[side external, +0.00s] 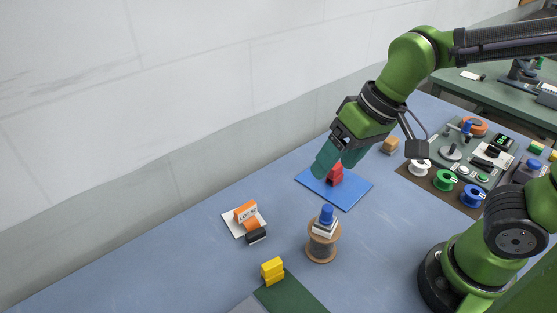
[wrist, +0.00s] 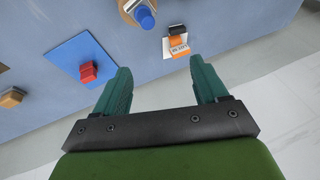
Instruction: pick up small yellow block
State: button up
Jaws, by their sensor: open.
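A small yellow block (side external: 272,270) stands near the front of the table in the side view, at the corner of a dark green mat (side external: 297,294). It looks like two yellow pieces, one on the other. No yellow block shows in the wrist view. My gripper (side external: 338,164) is open and empty, above and near the blue mat, well behind and to the right of the yellow block. In the wrist view its two teal fingers (wrist: 162,75) are spread apart with nothing between them.
A red block (side external: 335,175) sits on the blue mat (side external: 357,191). A spool (side external: 322,248) carries a blue-topped stack (side external: 326,216). Several spools and devices crowd the right.

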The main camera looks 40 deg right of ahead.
aim_at(272, 263)
jog(key=w+a+f+m+g+h, duration=0.1)
jog(key=a+f+g+h, duration=0.1)
jog(key=a, duration=0.5)
jog(key=w+a+f+g+h, duration=0.1)
jog(key=a+f+g, duration=0.15)
jog(key=a, duration=0.45)
jog(key=shift+t, duration=0.45)
notch_tip(272, 263, down, 11)
jog(key=shift+s+f, duration=0.1)
jog(key=shift+f, duration=0.05)
jog(key=shift+s+d+f, duration=0.1)
jog(key=shift+f, duration=1.25)
jog(key=shift+s+f, duration=0.1)
jog(key=shift+f, duration=1.2)
jog(key=c, duration=1.1)
